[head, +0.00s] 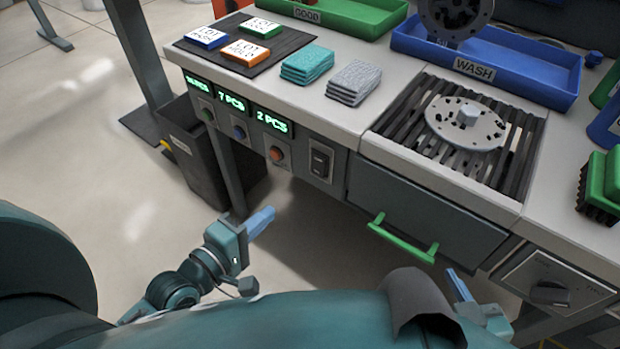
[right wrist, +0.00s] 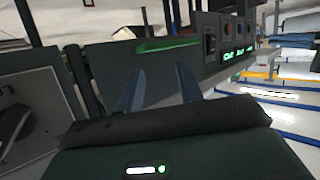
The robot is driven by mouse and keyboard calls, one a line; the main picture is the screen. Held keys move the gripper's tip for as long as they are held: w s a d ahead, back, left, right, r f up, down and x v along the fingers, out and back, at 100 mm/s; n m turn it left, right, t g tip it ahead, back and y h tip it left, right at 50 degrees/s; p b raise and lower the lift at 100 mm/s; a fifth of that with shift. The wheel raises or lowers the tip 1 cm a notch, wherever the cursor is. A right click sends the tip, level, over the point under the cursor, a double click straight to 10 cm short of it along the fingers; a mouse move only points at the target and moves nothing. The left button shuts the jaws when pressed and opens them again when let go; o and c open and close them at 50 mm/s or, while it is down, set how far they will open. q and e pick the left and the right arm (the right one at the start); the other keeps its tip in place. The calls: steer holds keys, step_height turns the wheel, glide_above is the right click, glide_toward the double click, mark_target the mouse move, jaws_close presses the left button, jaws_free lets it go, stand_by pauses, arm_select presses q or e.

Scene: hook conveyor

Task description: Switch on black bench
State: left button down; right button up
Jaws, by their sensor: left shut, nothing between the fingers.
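The bench (head: 345,125) has a pale top and a dark grey front. A black rocker switch (head: 320,161) sits in a grey plate on that front, right of the push buttons. It also shows, upside down, in the right wrist view (right wrist: 209,42). A black rotary knob (head: 552,292) is on a panel at the lower right; its setting is unclear. My left gripper (head: 264,218) is shut and empty, below and left of the rocker switch, apart from the bench. My right gripper (head: 462,284) is below the drawer; its fingers are apart in the right wrist view (right wrist: 160,75).
A drawer with a green handle (head: 400,240) juts between the switch and the knob. A dark bin (head: 200,155) stands at left beside a bench leg. A grate (head: 450,140) with a round plate, cloths (head: 307,64) and a blue WASH tray (head: 485,77) are on top.

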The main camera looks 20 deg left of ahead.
arm_select(q)
steer(key=shift+w, duration=0.1)
steer(key=b, duration=0.3)
glide_toward(317, 172)
steer(key=x, duration=0.5)
steer(key=shift+w+d+f, duration=0.1)
steer(key=shift+w, duration=0.25)
steer(key=shift+w+d, duration=0.15)
steer(key=shift+w, duration=0.35)
arm_select(e)
steer(key=shift+w+a+f+n+t+y, duration=0.2)
steer(key=shift+w+n+t, duration=0.1)
steer(key=shift+t, duration=0.25)
steer(key=shift+w+a+f+n+t+y, duration=0.1)
steer(key=shift+w+n+t+y, duration=0.15)
steer(key=shift+t, duration=0.3)
